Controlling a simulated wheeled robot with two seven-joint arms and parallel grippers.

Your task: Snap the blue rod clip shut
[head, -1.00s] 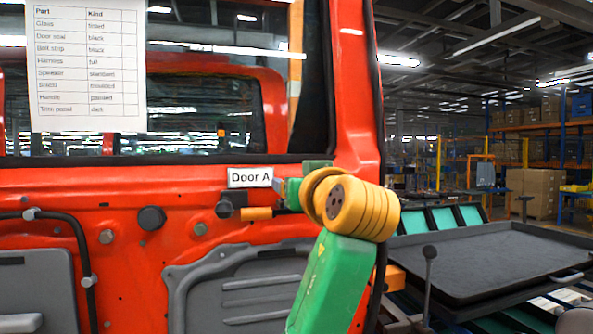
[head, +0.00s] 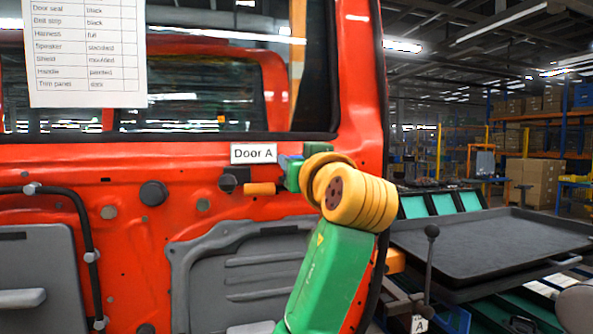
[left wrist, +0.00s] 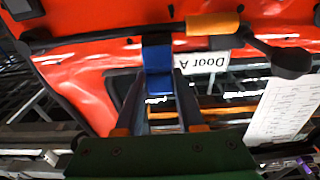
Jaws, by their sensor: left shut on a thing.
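The blue rod clip (left wrist: 158,66) shows in the left wrist view against the red door panel, below a dark rod (left wrist: 95,37). My left gripper (left wrist: 158,78) is shut on the clip's near part, one finger on each side. Whether the clip is closed around the rod I cannot tell. In the head view my left gripper (head: 288,166) is at the door, just right of the "Door A" label (head: 253,153). Only a small blue patch of the clip (head: 283,162) shows there, and my yellow and green arm hides much around it. My right gripper is not in view.
An orange cylinder (head: 259,189) and a black knob (head: 228,182) sit on the door just left of my gripper. A paper list (head: 88,50) hangs at the window. A dark tray table (head: 490,240) stands at the right.

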